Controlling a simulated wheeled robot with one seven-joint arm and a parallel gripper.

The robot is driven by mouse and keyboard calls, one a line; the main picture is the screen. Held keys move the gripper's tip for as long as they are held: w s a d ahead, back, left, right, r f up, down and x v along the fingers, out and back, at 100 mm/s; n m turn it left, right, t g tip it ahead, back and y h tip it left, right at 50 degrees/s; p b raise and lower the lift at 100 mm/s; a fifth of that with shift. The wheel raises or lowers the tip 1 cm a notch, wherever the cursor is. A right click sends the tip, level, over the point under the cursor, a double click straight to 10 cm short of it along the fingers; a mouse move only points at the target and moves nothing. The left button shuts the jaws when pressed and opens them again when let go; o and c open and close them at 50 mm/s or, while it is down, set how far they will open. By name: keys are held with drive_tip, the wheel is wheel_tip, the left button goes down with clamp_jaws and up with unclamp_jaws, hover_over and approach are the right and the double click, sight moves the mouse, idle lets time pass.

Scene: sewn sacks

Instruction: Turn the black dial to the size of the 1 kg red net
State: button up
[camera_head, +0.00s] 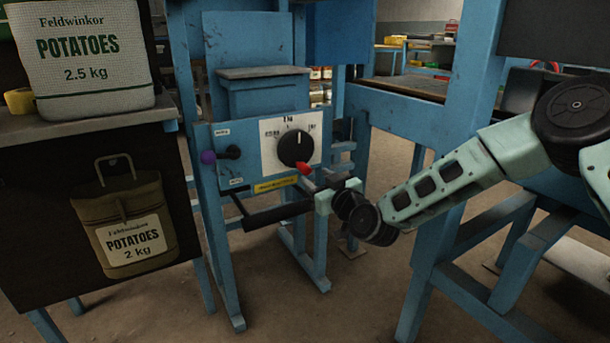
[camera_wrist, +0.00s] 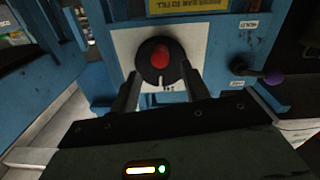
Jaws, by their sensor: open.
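The black dial (camera_head: 295,147) sits on a white scale plate on the blue machine, with size marks around its upper side too small to read surely. Its white pointer line points up in the head view. A red knob (camera_head: 304,168) stands out at the dial's lower edge. The wrist view shows the dial (camera_wrist: 149,72) upside down, with the red knob (camera_wrist: 160,57) on it. My gripper (camera_wrist: 160,72) is open, its two dark fingers on either side of the dial; contact cannot be told. In the head view its fingertips are hard to make out. No red net shows.
A purple-knobbed lever (camera_head: 208,157) is left of the dial; it also shows in the wrist view (camera_wrist: 275,77). A yellow label (camera_head: 276,184) is below. A white 2.5 kg potato sack (camera_head: 90,55) stands at left; an olive 2 kg sack (camera_head: 128,222) hangs below it.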

sight(308, 171)
drive_tip(key=b+x, duration=0.2)
drive_tip(key=x, duration=0.5)
drive_tip(key=shift+a, duration=0.1)
drive_tip(key=c, duration=1)
